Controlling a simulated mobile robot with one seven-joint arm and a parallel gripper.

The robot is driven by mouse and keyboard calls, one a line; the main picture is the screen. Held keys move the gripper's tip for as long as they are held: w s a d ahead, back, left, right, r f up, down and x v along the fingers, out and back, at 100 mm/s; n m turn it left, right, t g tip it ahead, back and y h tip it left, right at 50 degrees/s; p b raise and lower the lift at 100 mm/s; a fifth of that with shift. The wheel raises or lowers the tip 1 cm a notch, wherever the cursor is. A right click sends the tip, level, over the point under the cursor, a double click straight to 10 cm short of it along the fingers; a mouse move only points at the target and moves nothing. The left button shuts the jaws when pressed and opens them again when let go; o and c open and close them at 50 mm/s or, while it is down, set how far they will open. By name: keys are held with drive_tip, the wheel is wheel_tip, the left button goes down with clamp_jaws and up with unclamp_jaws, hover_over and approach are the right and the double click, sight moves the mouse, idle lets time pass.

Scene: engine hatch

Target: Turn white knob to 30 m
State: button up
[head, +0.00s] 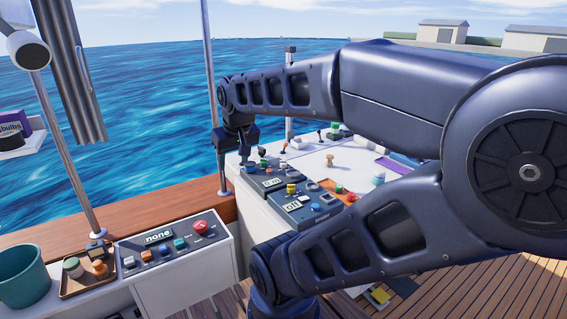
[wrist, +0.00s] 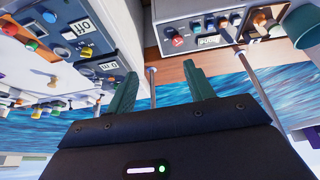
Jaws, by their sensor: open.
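The dark control unit with a display that seems to read "0 m" (head: 271,183) is on the white console, left of the arm's elbow. The display also shows in the wrist view (wrist: 108,66). A small pale knob (head: 250,168) sits beside the display; it is too small to be sure that it is the white knob, and I see no 30 m mark. My gripper (head: 243,153) points down near the console's far left corner. In the wrist view its two green fingers (wrist: 160,86) are apart, with nothing between them.
A second display reads "Off" (head: 293,207), with a yellow knob (head: 291,188) close by. A brown tray (head: 75,291) and a teal bucket (head: 22,275) stand left. Thin poles rise near the rail.

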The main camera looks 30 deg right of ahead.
drive_tip(key=w+d+r+n+g+h, duration=0.2)
drive_tip(key=w+d, duration=0.3)
drive_tip(key=w, duration=0.6)
drive_tip(key=n+g+y, duration=0.2)
drive_tip(key=n+g, duration=0.1)
drive_tip(key=n, duration=0.4)
hover_over(283, 163)
wheel_tip(283, 163, down, 18)
drive_tip(key=f, duration=1)
drive_tip(key=shift+w+d+f, duration=0.15)
drive_tip(key=shift+d+f, duration=0.05)
drive_tip(key=shift+f, duration=0.05)
drive_tip(key=c, duration=1)
